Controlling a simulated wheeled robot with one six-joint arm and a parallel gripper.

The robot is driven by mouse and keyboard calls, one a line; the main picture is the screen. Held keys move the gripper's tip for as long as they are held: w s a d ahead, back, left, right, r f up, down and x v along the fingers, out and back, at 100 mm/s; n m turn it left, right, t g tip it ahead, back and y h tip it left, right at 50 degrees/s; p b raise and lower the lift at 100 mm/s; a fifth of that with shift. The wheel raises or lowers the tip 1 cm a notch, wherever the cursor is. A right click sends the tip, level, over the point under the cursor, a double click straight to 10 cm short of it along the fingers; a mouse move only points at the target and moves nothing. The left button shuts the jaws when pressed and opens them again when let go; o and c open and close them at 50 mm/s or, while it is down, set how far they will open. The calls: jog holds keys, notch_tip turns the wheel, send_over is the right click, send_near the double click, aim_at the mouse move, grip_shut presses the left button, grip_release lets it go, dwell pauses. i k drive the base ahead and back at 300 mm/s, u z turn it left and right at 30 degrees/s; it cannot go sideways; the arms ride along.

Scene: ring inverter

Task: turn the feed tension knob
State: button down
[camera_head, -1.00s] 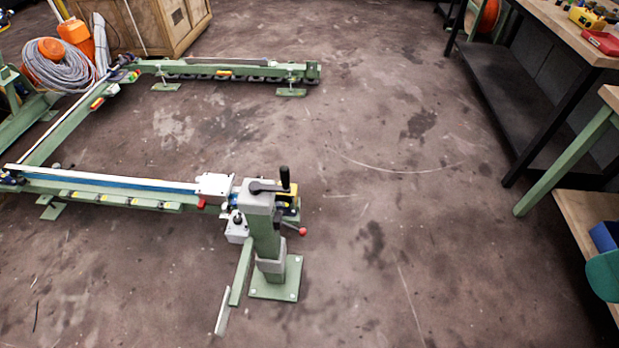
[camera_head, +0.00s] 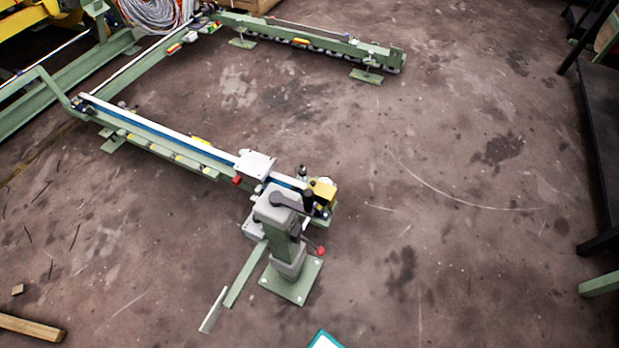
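The ring inverter machine's front post (camera_head: 279,208) stands upright on a green base plate (camera_head: 291,281), with a grey head on top. A red ball (camera_head: 320,251) on a thin lever sticks out at the post's right. A small red knob (camera_head: 237,180) sits by a white plate (camera_head: 256,164) on the rail. I cannot tell which of these, if any, is the feed tension knob. My gripper is not in view. A teal and white piece at the bottom edge may be part of my arm.
A long green rail (camera_head: 165,135) with a blue strip runs left from the post, and a second rail (camera_head: 310,42) lies behind. A green bar with a pale end plate (camera_head: 213,310) juts out front left. Wood pieces (camera_head: 30,327) lie lower left. The floor right of the post is clear.

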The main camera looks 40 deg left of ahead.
aim_at(303, 172)
jog(key=u, duration=0.65)
jog(key=i, duration=0.8)
jog(key=u, duration=0.95)
jog(key=k, duration=0.7)
jog(key=u, duration=0.65)
jog(key=k, duration=0.5)
jog(key=z, duration=0.9)
jog(key=i, duration=1.55)
jog(key=u, duration=0.55)
